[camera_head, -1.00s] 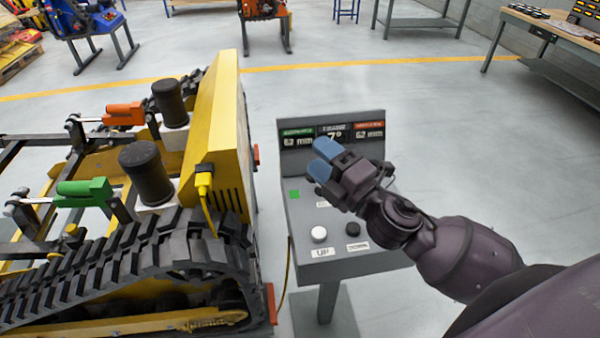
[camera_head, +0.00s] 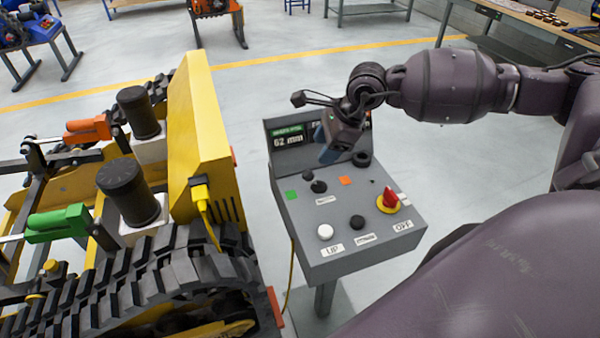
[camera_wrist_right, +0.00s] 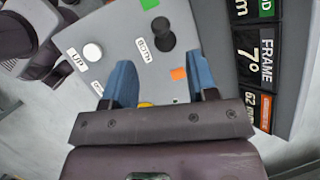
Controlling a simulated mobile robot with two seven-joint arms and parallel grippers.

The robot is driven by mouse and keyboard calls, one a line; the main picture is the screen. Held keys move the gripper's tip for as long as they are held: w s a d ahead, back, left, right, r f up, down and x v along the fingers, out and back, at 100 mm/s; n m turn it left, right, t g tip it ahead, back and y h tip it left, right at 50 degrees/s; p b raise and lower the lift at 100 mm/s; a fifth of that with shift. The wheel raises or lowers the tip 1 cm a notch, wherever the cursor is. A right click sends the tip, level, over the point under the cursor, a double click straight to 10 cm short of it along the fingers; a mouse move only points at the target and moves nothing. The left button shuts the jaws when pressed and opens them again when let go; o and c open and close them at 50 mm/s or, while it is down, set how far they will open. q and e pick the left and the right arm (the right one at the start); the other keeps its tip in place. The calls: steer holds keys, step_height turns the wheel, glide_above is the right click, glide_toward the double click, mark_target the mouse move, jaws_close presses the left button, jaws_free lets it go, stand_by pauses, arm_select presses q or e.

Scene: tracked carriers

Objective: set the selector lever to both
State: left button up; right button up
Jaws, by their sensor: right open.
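The selector lever (camera_head: 310,178), a short black stick with a dark knob, stands on the grey control panel (camera_head: 290,230) between a green square (camera_head: 291,195) and an orange square (camera_head: 345,181). It leans toward the green side, away from the orange one. A white label (camera_head: 326,200) lies in front of it; in the right wrist view this label (camera_wrist_right: 145,48) appears to read BOTH. My right gripper (camera_head: 326,150) hangs over the panel's back, fingers down, covering part of the display. In its wrist view the blue fingers are apart and empty, with the lever (camera_wrist_right: 163,32) beyond them.
The panel also carries a white button (camera_head: 326,231), a black button (camera_head: 357,222), a red knob (camera_head: 389,198) on a yellow ring, and a black round part (camera_head: 361,158) near the display. A yellow tracked carrier (camera_head: 205,130) stands close on the left.

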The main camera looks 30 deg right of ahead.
mark_target(308, 172)
steer(key=x, duration=1)
steer(key=shift+f, duration=0.35)
jaws_close()
